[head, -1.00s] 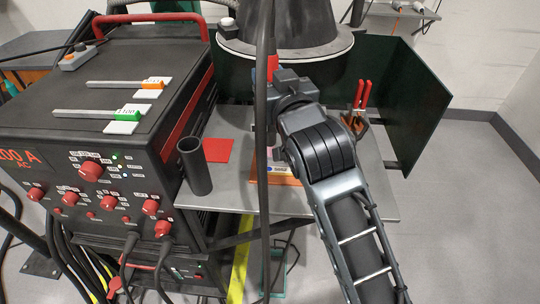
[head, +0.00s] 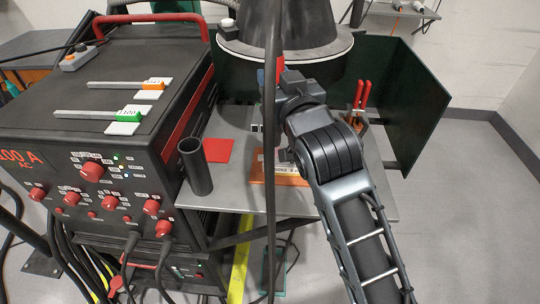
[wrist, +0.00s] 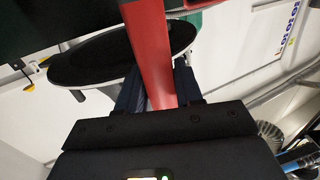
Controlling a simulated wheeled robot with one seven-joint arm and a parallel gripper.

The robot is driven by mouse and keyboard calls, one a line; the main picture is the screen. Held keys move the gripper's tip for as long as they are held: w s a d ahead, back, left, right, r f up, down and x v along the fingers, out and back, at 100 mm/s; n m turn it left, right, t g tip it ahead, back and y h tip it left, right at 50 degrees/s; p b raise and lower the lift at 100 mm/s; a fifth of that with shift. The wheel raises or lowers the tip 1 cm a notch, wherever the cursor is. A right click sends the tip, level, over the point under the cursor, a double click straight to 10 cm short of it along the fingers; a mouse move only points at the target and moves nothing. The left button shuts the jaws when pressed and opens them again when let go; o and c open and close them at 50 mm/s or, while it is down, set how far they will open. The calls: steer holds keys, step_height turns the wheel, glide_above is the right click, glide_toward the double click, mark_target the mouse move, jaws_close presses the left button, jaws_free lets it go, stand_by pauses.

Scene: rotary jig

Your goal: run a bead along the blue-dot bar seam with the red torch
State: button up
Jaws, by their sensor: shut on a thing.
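The red torch (wrist: 150,45) rises from between the dark fingers of my gripper (wrist: 158,92) in the wrist view. In the head view a short red piece of the torch (head: 279,69) shows beside my gripper (head: 285,88), above the grey table. My gripper is shut on the torch. An orange workpiece (head: 290,180) with pale labelled strips lies on the table below my wrist. My arm and a dark hanging cable cover part of it. I cannot make out the blue dot or the seam now, nor the torch tip.
A red square (head: 218,150) and a dark upright tube (head: 195,166) are left of the workpiece on the grey table (head: 230,190). Red-handled pliers (head: 361,96) stand at right before a dark green screen (head: 415,100). The welding machine (head: 95,130) fills the left.

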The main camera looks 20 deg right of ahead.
steer(key=s+d+p, duration=0.2)
steer(key=d, duration=0.4)
steer(key=shift+s+d, duration=0.15)
stand_by(4.9)
steer(key=shift+r+p, duration=0.25)
steer(key=shift+p, duration=0.1)
steer(key=shift+r+p, duration=0.45)
steer(key=shift+r, duration=0.05)
stand_by(1.5)
